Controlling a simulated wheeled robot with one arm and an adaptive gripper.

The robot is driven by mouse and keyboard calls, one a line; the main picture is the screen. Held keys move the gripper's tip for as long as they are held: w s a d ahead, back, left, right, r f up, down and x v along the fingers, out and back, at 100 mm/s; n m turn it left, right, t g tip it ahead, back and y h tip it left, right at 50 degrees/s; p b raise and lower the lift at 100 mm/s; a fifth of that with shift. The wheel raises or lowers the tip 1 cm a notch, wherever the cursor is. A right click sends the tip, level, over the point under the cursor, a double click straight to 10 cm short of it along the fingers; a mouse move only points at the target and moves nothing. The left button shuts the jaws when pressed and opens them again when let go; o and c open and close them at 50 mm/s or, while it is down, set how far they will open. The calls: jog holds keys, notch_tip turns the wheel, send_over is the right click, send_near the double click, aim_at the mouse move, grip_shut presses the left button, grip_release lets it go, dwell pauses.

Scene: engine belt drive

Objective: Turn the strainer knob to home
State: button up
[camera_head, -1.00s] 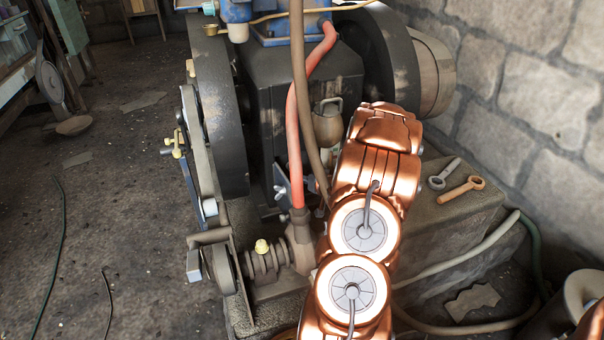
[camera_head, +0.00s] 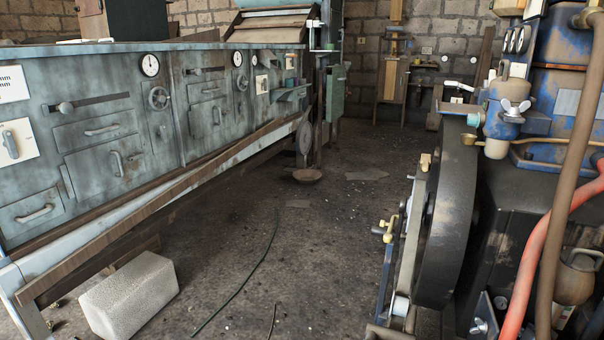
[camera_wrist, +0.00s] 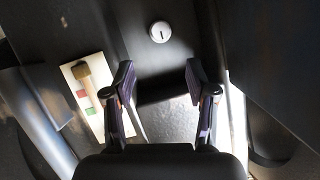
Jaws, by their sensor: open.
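My gripper (camera_wrist: 160,82) is open and empty in the wrist view, its two dark fingers apart in front of a dark surface. Beyond the fingertips is a round silver disc (camera_wrist: 160,32) with a dark slot. Left of the left finger is a pale plate (camera_wrist: 96,108) with a brass-coloured handle (camera_wrist: 82,72) and red and green marks. The gripper touches neither. In the head view a pale wing-shaped knob (camera_head: 516,109) sits on a blue bowl-like fitting (camera_head: 503,128) at the engine's upper right. I cannot tell which of these is the strainer knob. My gripper is outside the head view.
The dark flywheel (camera_head: 447,215) and a red hose (camera_head: 545,262) stand at the right. A long grey bench with drawers and gauges (camera_head: 110,130) lines the left. A pale block (camera_head: 130,295) lies on the floor before it. The floor between bench and engine is mostly clear.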

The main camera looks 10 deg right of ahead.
jog(key=s+a+r+n+g+y+p, duration=0.1)
jog(key=s+a+r+g+p, duration=0.15)
jog(key=a+r+p, duration=0.7)
jog(key=s+a+r+n+g+p, duration=0.1)
jog(key=a+r+g+p, duration=0.35)
jog(key=r, duration=0.75)
jog(key=s+a+r+n+g+y+p, duration=0.1)
jog(key=a+r+p, duration=0.7)
jog(key=r+p, duration=0.2)
jog(key=s+a+r+n+g+y+p, duration=0.2)
jog(key=s+a+r+n+g+p, duration=0.2)
jog(key=s+a+r+p, duration=1.4)
jog(key=s+a+r+g, duration=0.2)
jog(key=s+a+r, duration=0.3)
jog(key=r, duration=0.3)
jog(key=shift+s+a+y, duration=0.3)
jog(key=shift+s+y, duration=0.1)
jog(key=shift+s, duration=0.5)
jog(key=shift+r, duration=0.1)
jog(key=shift+c, duration=0.4)
